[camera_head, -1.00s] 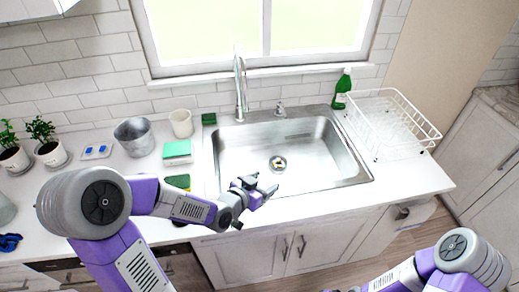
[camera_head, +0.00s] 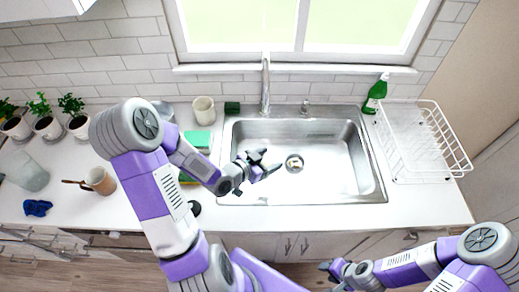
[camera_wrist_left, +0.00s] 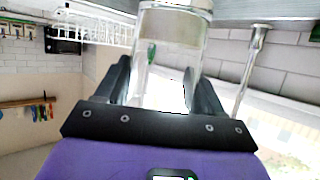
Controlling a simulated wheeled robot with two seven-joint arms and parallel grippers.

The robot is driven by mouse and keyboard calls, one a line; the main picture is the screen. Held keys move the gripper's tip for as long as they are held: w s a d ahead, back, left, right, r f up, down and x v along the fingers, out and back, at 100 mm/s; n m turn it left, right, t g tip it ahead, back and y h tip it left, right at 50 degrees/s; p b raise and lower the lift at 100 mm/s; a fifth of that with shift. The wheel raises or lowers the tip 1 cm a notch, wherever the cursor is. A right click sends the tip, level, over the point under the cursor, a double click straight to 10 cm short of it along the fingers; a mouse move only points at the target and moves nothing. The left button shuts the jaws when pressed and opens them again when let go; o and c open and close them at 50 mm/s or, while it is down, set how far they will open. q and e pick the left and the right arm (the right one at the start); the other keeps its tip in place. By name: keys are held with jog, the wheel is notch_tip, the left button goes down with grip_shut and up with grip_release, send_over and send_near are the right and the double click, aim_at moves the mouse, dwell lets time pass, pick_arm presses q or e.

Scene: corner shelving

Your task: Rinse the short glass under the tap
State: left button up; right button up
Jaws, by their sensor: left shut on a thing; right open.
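A clear glass (camera_wrist_left: 172,60) is between the fingers of my left gripper (camera_head: 262,168) in the left wrist view; the fingers are shut on it. In the head view the glass is hard to make out. My left gripper is over the left part of the sink (camera_head: 343,185). The tap (camera_head: 265,88) stands behind the sink; it also shows in the left wrist view (camera_wrist_left: 251,72), to the right of the glass and apart from it. I see no water running. My right gripper (camera_head: 326,267) is open and empty in front of the counter.
A white dish rack (camera_head: 440,140) and a green bottle (camera_head: 375,95) are right of the sink. Left are a beige cup (camera_head: 204,110), a sponge (camera_head: 198,142), a brown mug (camera_head: 101,181), another clear glass (camera_head: 28,172), a blue cloth (camera_head: 37,208) and several potted plants.

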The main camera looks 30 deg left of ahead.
aim_at(268, 157)
pick_arm(q)
jog(key=shift+s+a+r+p, duration=0.55)
jog(key=shift+s+a+p, duration=0.15)
jog(key=shift+p, duration=0.3)
jog(key=shift+s+a+r+p, duration=0.1)
jog(key=shift+s+a+p, duration=0.1)
jog(key=shift+s+p, duration=0.3)
jog(key=w+a+f, duration=0.1)
jog(key=w+a, duration=0.1)
jog(key=w, duration=0.4)
jog(key=w+a+f, duration=0.2)
jog(key=w+a, duration=0.1)
jog(key=w, duration=0.3)
jog(key=shift+w+a+b, duration=0.35)
pick_arm(e)
jog(key=shift+w+r, duration=0.1)
jog(key=shift+r, duration=1.6)
pick_arm(q)
jog(key=shift+s, duration=0.1)
jog(key=s+d+b, duration=0.1)
jog(key=s+d, duration=0.2)
jog(key=s, duration=0.4)
jog(key=shift+d, duration=0.15)
pick_arm(e)
jog(key=shift+f, duration=0.7)
pick_arm(q)
jog(key=shift+s+r, duration=0.1)
